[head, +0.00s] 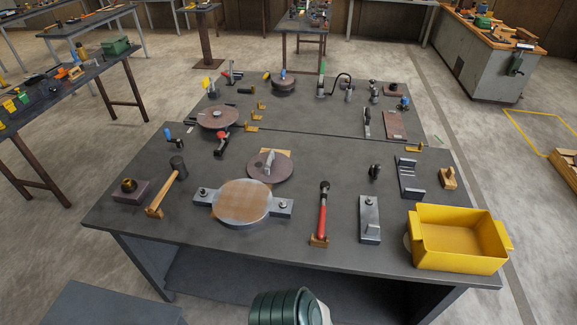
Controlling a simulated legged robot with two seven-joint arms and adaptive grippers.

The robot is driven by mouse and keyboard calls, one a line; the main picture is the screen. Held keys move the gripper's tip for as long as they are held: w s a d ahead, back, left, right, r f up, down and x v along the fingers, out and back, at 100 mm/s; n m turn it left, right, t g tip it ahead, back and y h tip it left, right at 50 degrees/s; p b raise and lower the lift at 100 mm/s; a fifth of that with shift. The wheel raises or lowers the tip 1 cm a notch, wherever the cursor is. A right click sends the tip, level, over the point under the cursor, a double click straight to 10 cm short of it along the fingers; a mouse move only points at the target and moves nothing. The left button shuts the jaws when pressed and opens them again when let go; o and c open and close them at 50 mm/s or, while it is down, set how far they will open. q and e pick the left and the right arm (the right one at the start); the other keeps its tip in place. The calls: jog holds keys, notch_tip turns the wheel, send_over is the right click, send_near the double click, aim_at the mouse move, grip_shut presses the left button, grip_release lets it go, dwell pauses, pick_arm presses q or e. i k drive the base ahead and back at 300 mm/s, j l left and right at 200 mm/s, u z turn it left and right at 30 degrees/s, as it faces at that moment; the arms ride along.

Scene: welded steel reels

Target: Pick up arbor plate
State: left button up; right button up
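I cannot tell for sure which part is the arbor plate. A grey rectangular steel plate (370,230) with a stud at its far end lies at the right front of the near table. A dark square plate (119,197) with a brass-coloured round piece on top lies at the left front. A steel bar fixture (283,207) with a bolt at each end lies between them, under a large brown-faced disc (240,202). Neither of my grippers shows in the head view, and nothing is seen being held.
A yellow bin (460,262) stands at the table's right front corner. A mallet (164,194), a red-handled tool (322,214) and a brown reel disc (283,169) lie nearby. A dark green ribbed object (279,308) is below the front edge. Bare tabletop surrounds the steel plate.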

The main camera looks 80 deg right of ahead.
aim_at(272, 167)
jog(key=z, duration=2.7)
